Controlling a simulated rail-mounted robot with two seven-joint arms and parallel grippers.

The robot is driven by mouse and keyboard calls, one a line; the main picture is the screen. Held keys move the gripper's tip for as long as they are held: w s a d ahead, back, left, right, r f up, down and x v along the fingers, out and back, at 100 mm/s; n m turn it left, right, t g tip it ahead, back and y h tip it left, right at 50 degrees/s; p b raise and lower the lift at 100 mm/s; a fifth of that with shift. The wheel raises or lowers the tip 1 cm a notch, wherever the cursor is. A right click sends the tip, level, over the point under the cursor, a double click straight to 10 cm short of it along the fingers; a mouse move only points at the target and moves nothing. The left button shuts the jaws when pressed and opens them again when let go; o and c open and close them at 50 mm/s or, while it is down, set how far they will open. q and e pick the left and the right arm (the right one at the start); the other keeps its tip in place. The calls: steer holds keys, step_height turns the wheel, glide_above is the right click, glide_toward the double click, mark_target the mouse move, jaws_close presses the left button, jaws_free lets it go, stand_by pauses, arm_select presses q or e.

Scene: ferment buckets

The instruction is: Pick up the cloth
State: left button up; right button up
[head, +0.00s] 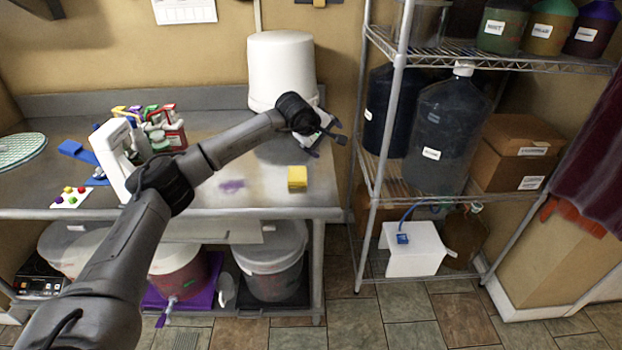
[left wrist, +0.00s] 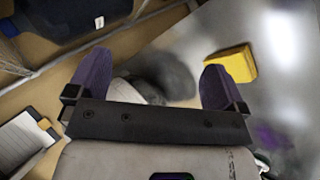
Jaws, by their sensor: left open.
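The cloth appears to be the yellow folded block (head: 297,178) on the steel table near its right front edge; it also shows in the left wrist view (left wrist: 232,64), just beyond the right-hand finger. My left gripper (head: 328,141) is over the right end of the table, behind and above the yellow cloth. In the left wrist view its two purple fingers (left wrist: 153,78) are spread wide with nothing held between them. The gripper and the cloth look apart. My right gripper is not in view.
A white bucket (head: 281,68) stands at the back of the table, close to my left arm. A wire shelf (head: 393,100) with jugs and boxes stands on the right. A purple smear (head: 231,186) lies left of the cloth. Bottles (head: 160,130) crowd the table's left part.

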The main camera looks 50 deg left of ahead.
arm_select(q)
steer(key=s+a+f+m+g+y, duration=0.2)
steer(key=s+a+f+m+g, duration=0.1)
steer(key=s+m+g, duration=0.3)
steer(key=m, duration=0.1)
glide_above(297, 176)
steer(key=s+d, duration=0.1)
steer(key=d, duration=0.2)
steer(key=f, duration=0.7)
steer(key=shift+s+a+f, duration=0.15)
steer(key=shift+a+f, duration=0.1)
steer(key=shift+f, duration=0.1)
steer(key=shift+p+x, duration=0.35)
steer(key=shift+x, duration=2.6)
steer(key=shift+s+a+r, duration=0.1)
steer(key=shift+s+a, duration=0.05)
steer(key=shift+c, duration=0.5)
steer(key=c, duration=1)
steer(key=shift+o, duration=0.2)
steer(key=shift+r, duration=0.15)
